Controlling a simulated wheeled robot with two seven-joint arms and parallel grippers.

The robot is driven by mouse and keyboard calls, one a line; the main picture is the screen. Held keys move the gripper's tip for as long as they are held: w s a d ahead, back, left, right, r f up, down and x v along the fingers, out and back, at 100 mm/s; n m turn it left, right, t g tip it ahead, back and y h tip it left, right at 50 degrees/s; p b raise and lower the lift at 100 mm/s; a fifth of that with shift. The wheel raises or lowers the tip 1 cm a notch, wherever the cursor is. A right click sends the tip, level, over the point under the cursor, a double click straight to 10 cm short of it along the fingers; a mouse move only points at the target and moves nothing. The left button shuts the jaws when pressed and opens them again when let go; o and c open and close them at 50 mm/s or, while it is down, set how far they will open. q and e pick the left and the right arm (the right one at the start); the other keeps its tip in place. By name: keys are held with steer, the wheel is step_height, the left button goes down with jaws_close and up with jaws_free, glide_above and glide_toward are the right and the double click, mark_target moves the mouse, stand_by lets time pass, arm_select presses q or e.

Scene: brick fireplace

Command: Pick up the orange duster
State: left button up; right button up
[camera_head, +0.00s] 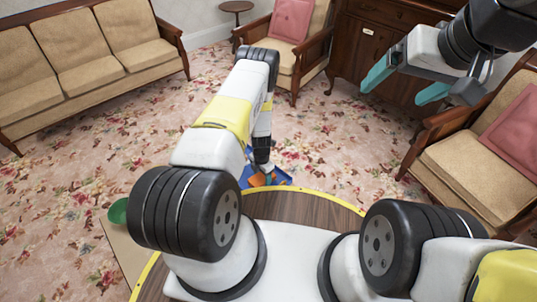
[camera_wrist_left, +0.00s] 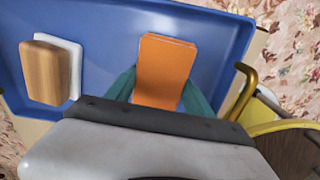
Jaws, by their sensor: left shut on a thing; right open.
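The orange duster (camera_wrist_left: 163,72) is a flat orange block, seen in the left wrist view over a blue tray (camera_wrist_left: 105,15). The teal fingers of my left gripper (camera_wrist_left: 160,92) are shut on it, one on each side. I cannot tell whether it touches the tray's floor. In the head view, a small part of the orange duster (camera_head: 257,180) and the blue tray (camera_head: 281,178) show beyond my left arm, which hides most of them. My right gripper (camera_head: 404,85) is open and empty, raised at the upper right, well away from the tray.
A wooden block with a white layer (camera_wrist_left: 46,72) lies in the tray left of the duster. A green item (camera_head: 118,211) shows at the lower left. A sofa (camera_head: 85,60), armchairs (camera_head: 478,165) and a dark wooden cabinet (camera_head: 360,50) surround open flowered carpet.

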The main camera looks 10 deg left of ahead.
mark_target(262, 177)
arm_select(q)
steer(key=shift+r, duration=5)
